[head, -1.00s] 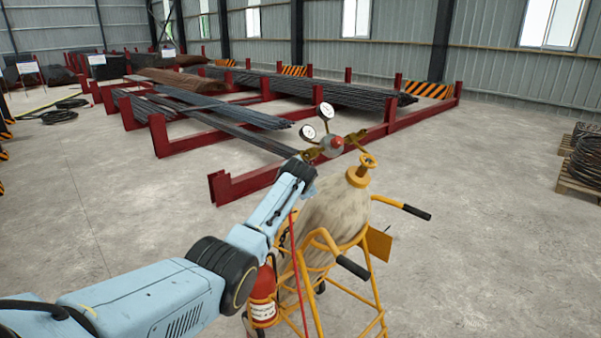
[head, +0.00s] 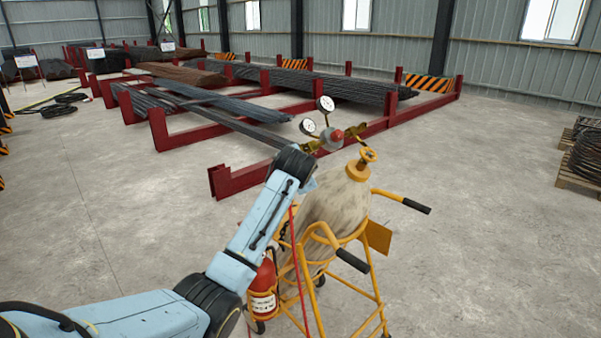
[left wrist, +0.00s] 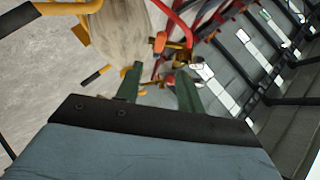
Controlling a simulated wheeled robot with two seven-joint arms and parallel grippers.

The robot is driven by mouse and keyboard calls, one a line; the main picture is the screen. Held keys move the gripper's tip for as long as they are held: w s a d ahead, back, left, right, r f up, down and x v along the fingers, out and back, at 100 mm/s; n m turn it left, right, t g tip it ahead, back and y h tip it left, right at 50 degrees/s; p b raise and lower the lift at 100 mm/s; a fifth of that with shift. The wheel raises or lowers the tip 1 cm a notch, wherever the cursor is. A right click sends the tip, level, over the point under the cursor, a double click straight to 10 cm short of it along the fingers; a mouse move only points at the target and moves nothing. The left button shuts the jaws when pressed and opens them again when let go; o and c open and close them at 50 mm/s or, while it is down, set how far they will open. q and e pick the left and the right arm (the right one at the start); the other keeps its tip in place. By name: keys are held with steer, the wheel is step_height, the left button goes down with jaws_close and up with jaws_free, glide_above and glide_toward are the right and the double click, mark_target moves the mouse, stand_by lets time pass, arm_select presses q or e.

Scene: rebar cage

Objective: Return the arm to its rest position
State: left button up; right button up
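My left arm comes in from the lower left in the head view. Its wrist stands at the left side of the gas cylinder (head: 335,210), and the fingers are mostly hidden there. In the left wrist view the two fingers of my left gripper (left wrist: 158,72) stand apart with nothing seen held between them. Beyond the fingers are the brass valve and red hose (left wrist: 178,25), and the cylinder (left wrist: 118,35) is at the upper left. The regulator with two round gauges (head: 325,104) is at the cylinder's top. My right gripper is in neither view.
The cylinder stands in a yellow trolley (head: 378,290) with black handles, close beside my left arm. A red fire extinguisher (head: 263,290) hangs at its left. Red racks (head: 235,180) with rebar lie behind. A pallet of coils (head: 580,180) is at the right. The floor between is clear.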

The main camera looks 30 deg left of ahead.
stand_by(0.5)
